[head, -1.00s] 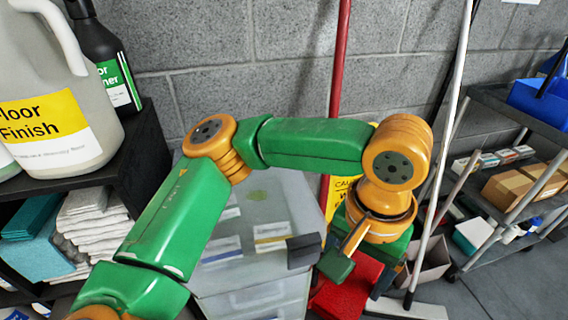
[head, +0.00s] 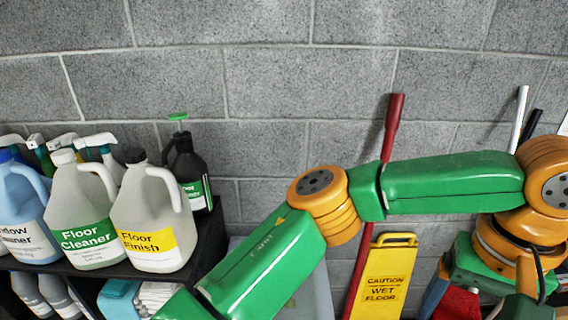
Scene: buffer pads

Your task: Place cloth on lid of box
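The pale translucent box (head: 316,292) is mostly hidden behind my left arm and cut off by the bottom edge. Its lid cannot be made out clearly. My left arm crosses the lower right of the view. Its gripper (head: 524,300) hangs at the lower right edge, right of the box, with its fingertips cut off, so its opening cannot be judged. My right gripper is not in view.
A black shelf (head: 208,242) on the left carries several bottles, including Floor Finish (head: 150,218) and Floor Cleaner (head: 82,215). A yellow wet floor sign (head: 384,280) and a red pole (head: 392,125) stand by the block wall (head: 270,80).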

